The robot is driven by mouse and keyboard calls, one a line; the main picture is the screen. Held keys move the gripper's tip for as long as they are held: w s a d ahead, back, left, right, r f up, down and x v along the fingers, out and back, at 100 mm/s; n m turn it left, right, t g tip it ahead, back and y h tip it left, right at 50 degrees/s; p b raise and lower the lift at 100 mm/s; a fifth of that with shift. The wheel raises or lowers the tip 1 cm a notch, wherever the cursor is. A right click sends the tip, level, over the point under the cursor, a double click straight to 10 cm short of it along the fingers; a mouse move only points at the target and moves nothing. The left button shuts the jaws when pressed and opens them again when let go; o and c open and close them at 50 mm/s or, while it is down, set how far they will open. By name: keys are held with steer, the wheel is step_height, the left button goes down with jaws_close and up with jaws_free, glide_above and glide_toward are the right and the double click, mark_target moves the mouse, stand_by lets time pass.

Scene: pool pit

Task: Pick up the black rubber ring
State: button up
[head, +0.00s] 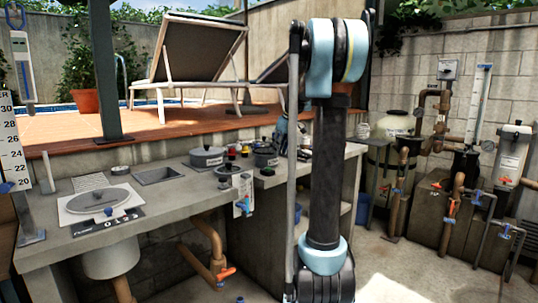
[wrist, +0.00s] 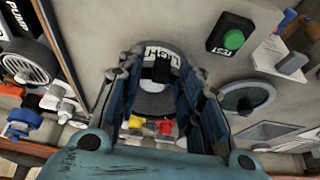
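My gripper (wrist: 158,62) is open in the wrist view, with one finger on each side of a round grey part labelled "LIGHT" (wrist: 160,58). A dark round band shows at that part, partly hidden by the fingers. I cannot tell whether the fingers touch it. A dark ring-like rim around a grey disc (wrist: 248,97) lies to the right of the fingers. I cannot tell for sure which of these dark rings is the black rubber ring. In the head view my gripper (head: 281,132) is over the back of the counter, partly hidden behind my arm.
Red and yellow knobs (wrist: 152,126) sit below the gap between the fingers. A green test button (wrist: 233,39) is at upper right. In the head view the grey counter (head: 150,222) carries grey round housings (head: 207,157) and a sink-like basin. Pipes and valves stand at right.

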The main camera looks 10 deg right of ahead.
jaws_close()
step_height(320, 180, up, 10)
stand_by(0.6)
